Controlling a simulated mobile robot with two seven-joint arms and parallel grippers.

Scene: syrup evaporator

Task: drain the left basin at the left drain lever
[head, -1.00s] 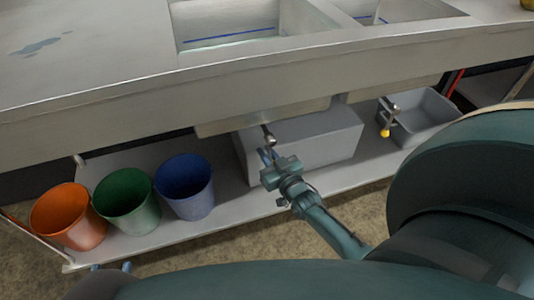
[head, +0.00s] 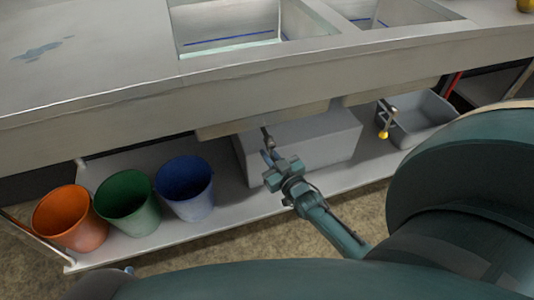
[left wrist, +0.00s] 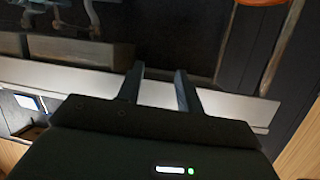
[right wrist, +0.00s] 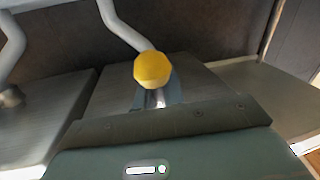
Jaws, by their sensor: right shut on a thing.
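The left basin (head: 228,20) is sunk in the steel counter, with a blue line along its inner wall and pale liquid low in it. Below it the left drain lever (head: 267,137) hangs under the counter's front. My right gripper (head: 270,158) is at this lever's lower end, shut on it. In the right wrist view the lever's yellow knob (right wrist: 152,68) sits between the fingers, its pale bent arm rising behind. The fingers hide part of the lever in the head view. My left gripper (left wrist: 159,78) is open and empty, low and away from the lever.
A grey box (head: 325,140) stands on the low shelf behind the right gripper. Orange (head: 70,220), green (head: 127,203) and blue (head: 186,190) buckets stand at left. A second yellow-knobbed lever (head: 384,133) hangs at right above a grey tub (head: 430,112).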

